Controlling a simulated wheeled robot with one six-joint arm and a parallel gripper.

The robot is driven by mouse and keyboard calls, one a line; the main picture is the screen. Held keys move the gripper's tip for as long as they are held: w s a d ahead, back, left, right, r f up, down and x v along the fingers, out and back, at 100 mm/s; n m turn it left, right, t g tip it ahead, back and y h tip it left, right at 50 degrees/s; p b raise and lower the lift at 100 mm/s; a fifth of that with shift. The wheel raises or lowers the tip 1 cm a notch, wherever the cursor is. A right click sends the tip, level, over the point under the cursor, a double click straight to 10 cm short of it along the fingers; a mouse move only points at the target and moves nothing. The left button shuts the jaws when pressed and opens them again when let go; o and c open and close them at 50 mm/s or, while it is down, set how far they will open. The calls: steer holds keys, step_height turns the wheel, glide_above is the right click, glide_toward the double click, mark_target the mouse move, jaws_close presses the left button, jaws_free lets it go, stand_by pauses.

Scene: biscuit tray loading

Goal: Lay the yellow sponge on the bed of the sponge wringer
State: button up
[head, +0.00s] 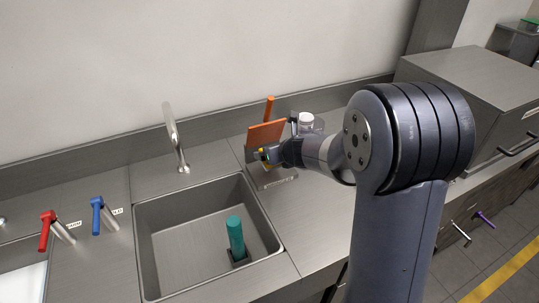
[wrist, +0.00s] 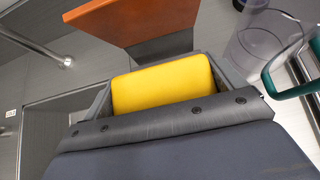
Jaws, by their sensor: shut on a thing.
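The yellow sponge (wrist: 165,86) fills the space between the two fingers of my gripper (wrist: 165,80) in the wrist view. My gripper (head: 264,155) is shut on it. In the head view only a small bit of yellow shows at the gripper's end. The sponge wringer has an orange plate (head: 264,133), an upright orange handle (head: 269,106) and a metal base (head: 277,180) on the counter right of the sink. The orange plate (wrist: 130,20) stands just beyond the sponge in the wrist view. The wringer's bed is mostly hidden, and I cannot tell whether the sponge touches it.
A sink (head: 180,255) with a teal-handled tool (head: 236,238) lies to the left, with a tap (head: 176,140) behind it. Red (head: 46,228) and blue (head: 97,213) levers are farther left. A clear vessel (wrist: 262,45) stands close right of the wringer.

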steer(key=x, duration=0.4)
steer(key=shift+w+a, duration=0.15)
steer(key=shift+w, duration=0.25)
step_height(320, 180, down, 4)
steer(key=b, duration=0.4)
steer(key=shift+f, duration=0.1)
steer(key=shift+w+f, duration=0.15)
steer(key=shift+f, duration=0.1)
steer(key=shift+f, duration=0.2)
steer(key=o, duration=0.8)
steer(key=shift+c, duration=0.2)
steer(key=shift+r, duration=0.15)
